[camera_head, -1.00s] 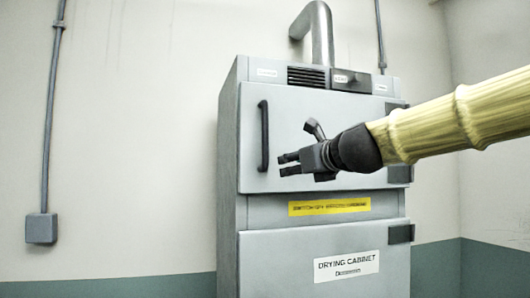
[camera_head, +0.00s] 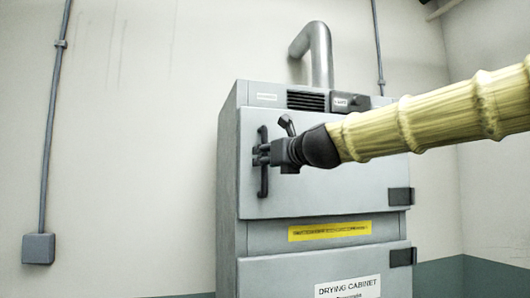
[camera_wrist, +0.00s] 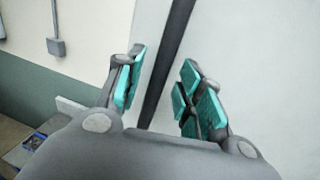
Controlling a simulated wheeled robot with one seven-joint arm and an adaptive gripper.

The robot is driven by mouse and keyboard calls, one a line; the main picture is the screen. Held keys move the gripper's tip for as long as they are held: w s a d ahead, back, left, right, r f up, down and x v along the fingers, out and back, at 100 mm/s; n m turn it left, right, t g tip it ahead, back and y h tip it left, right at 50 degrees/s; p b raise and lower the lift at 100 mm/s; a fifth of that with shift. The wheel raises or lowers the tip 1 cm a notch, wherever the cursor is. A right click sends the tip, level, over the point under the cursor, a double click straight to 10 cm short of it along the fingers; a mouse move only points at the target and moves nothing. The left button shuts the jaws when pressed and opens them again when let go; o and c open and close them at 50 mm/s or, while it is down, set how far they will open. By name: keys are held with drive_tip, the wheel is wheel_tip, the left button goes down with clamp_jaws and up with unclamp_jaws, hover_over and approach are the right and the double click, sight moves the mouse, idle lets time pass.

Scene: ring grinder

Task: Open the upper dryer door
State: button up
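The upper dryer door (camera_head: 345,189) is a grey panel on the drying cabinet and looks shut. Its dark vertical bar handle (camera_head: 264,188) is on the door's left side, with hinges at the right. My gripper (camera_head: 262,154) is at the upper-middle part of the handle. In the wrist view the handle (camera_wrist: 170,58) runs between the two teal-padded fingers (camera_wrist: 158,95). The fingers are apart, with a visible gap between the pads and the bar. Part of the handle is hidden behind the gripper in the head view.
The lower door (camera_head: 300,275) with its "Drying cabinet" label is below a yellow warning strip (camera_head: 330,231). A grey wall box (camera_head: 38,248) with conduit is at the left. A vent pipe (camera_head: 320,55) rises from the cabinet top.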

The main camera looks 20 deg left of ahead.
drive_tip(key=shift+x, duration=0.85)
clamp_jaws()
drive_tip(key=shift+s, duration=0.1)
